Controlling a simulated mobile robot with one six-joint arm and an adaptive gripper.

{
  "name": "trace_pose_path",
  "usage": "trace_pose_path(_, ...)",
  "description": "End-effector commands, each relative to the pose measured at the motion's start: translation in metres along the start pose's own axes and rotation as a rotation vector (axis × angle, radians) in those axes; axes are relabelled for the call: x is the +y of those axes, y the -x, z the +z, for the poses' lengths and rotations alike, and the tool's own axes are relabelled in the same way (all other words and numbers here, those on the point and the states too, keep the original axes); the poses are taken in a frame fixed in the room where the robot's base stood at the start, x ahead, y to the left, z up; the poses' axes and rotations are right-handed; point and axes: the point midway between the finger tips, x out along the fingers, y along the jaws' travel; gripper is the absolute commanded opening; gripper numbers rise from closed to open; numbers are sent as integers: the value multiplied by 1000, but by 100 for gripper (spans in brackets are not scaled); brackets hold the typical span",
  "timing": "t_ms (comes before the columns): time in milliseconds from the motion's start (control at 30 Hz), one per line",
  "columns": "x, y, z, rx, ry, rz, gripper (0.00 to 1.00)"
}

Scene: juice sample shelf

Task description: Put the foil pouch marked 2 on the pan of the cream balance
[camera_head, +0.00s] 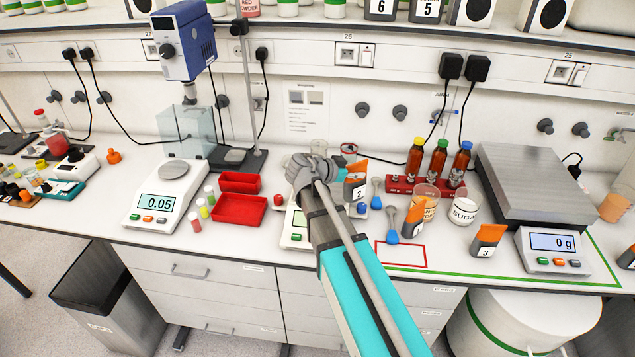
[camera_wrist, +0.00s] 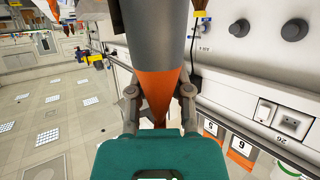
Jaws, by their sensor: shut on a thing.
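The foil pouch marked 2 (camera_head: 355,189) is grey with an orange top, to the right of my gripper (camera_head: 325,172) in the head view. In the wrist view, my gripper (camera_wrist: 158,95) is shut on the orange end of a grey pouch (camera_wrist: 156,40), held above the bench. A cream balance (camera_head: 296,227) stands below my arm; its pan and most of its body are hidden by the arm and gripper. I cannot tell the gap between pouch and balance.
A balance reading 0.05 (camera_head: 163,205) and red trays (camera_head: 239,209) stand to the left. A red rack (camera_head: 400,184) with brown bottles, a sugar beaker (camera_head: 464,208), a pouch marked 3 (camera_head: 487,241) and a large scale (camera_head: 545,185) stand to the right.

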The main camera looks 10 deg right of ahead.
Motion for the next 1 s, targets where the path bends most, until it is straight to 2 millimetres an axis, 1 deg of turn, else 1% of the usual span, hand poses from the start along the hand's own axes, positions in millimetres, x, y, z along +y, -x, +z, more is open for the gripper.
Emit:
trace_pose_path(433,-2,6,0,1,4,-10,0)
trace_pose_path(567,-3,14,-4,1,7,-18,0)
trace_pose_path(667,-5,25,-10,1,12,-30,0)
trace_pose_path(767,-7,41,-17,2,19,-47,0)
trace_pose_path(1000,-11,87,-36,2,40,-99,0)
